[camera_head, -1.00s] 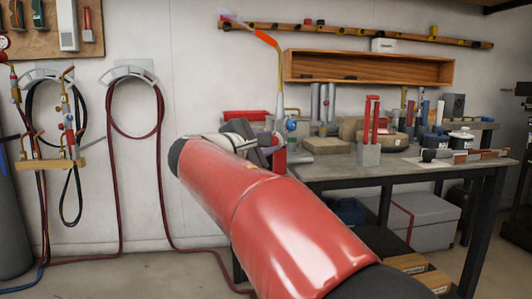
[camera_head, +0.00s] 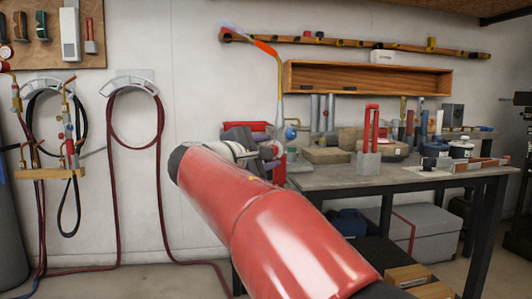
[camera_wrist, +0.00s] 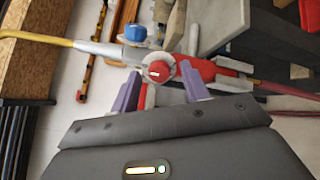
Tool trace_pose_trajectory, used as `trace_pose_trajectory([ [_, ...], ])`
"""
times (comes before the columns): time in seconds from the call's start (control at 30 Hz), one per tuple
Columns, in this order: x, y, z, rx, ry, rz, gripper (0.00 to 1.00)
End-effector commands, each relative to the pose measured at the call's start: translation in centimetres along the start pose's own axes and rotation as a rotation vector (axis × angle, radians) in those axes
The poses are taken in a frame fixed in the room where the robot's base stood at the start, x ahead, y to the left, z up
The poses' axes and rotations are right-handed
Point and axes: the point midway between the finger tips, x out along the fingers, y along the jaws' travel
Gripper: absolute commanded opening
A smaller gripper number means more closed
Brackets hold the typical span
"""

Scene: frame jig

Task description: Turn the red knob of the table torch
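The table torch (camera_head: 280,105) stands upright at the left end of the workbench, with a flame at its tip. In the wrist view the torch's grey body (camera_wrist: 105,50) lies across the picture. Its red knob (camera_wrist: 159,72) faces the camera, and a blue knob (camera_wrist: 136,33) is beyond it. My gripper (camera_wrist: 158,78) is open, with one purple finger on each side of the red knob. I cannot tell whether either finger touches it. In the head view my gripper (camera_head: 266,153) is beside the torch, and my arm partly hides that area.
The workbench (camera_head: 335,178) holds a grey block with red-handled tool (camera_head: 369,160), wooden blocks and jars to the right of the torch. A wooden shelf (camera_head: 365,89) hangs behind. Hoses (camera_head: 112,170) hang on the left wall. A grey box (camera_head: 425,225) is below the bench.

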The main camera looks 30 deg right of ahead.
Motion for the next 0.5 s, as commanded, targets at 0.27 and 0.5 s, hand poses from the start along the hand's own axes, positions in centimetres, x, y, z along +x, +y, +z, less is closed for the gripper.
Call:
trace_pose_trajectory([
  [0.27, -0.2, 0.0, 0.0, 0.000, 0.000, 0.001, 0.46],
  [0.5, -3.5, 0.1, 0.0, 0.000, 0.003, 0.003, 0.46],
])
